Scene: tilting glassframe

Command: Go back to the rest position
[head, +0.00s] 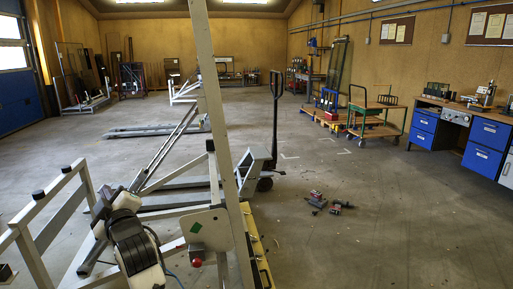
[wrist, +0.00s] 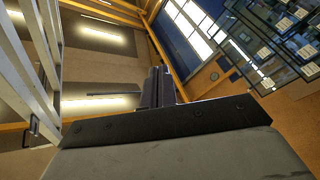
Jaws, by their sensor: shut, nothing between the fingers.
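My gripper (wrist: 163,72) shows in the wrist view as dark fingers standing close together, shut and empty. It points up toward the ceiling. My arm is folded at the lower left of the head view, beside the pale tilting frame (head: 216,108); I cannot make out the fingertips there. The frame has a tall leaning post and slanted braces, with lower rails at the left. In the wrist view, pale bars (wrist: 22,75) run along the left edge, apart from the fingers as far as I can tell.
A pallet jack (head: 276,125) stands behind the frame. Tools (head: 328,203) lie on the floor to its right. A green-topped cart (head: 378,106) and a blue-drawered workbench (head: 484,140) stand at the right. The floor (head: 400,225) at the front right is mostly clear.

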